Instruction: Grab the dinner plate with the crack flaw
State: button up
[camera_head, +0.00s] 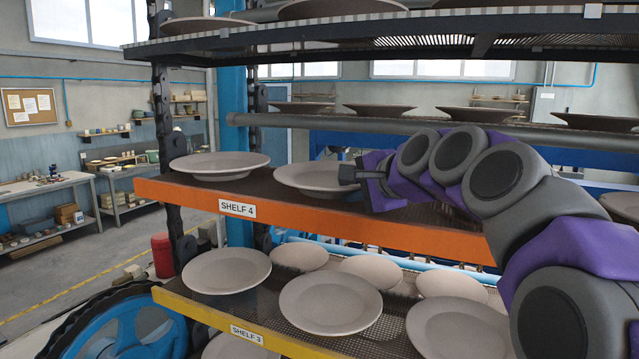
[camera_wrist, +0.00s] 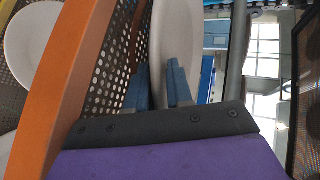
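Two pale plates lie on the orange-edged shelf labelled SHELF 4 (camera_head: 290,216) in the head view: a left plate (camera_head: 220,163) and a middle plate (camera_head: 308,180). I see no crack on either one at this size. My gripper (camera_head: 346,172) is at the right rim of the middle plate. In the wrist view, my gripper's two blue fingers (camera_wrist: 158,85) stand apart, with the near edge of a plate (camera_wrist: 176,38) reaching between them. I cannot tell whether a finger touches it, and much of that plate is cut off.
Below, the yellow-edged SHELF 3 (camera_head: 215,318) holds several plates, including a front plate (camera_head: 331,303). Another shelf (camera_head: 380,30) with plates hangs above my arm. Black chains (camera_head: 163,110) run at the shelves' left end. A grey bar (camera_head: 330,122) runs behind.

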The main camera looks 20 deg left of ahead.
jog(key=d, duration=0.4)
jog(key=shift+w+d, duration=0.4)
jog(key=shift+c, duration=0.6)
jog(key=shift+d+r, duration=0.1)
jog(key=shift+d, duration=0.25)
jog(key=shift+c, duration=0.7)
jog(key=shift+s, duration=0.1)
jog(key=shift+c, duration=0.8)
jog(key=a, duration=0.4)
jog(key=shift+s+f, duration=0.2)
jog(key=shift+f, duration=0.15)
grip_shut()
jog(key=shift+d, duration=0.95)
jog(key=shift+a, duration=0.1)
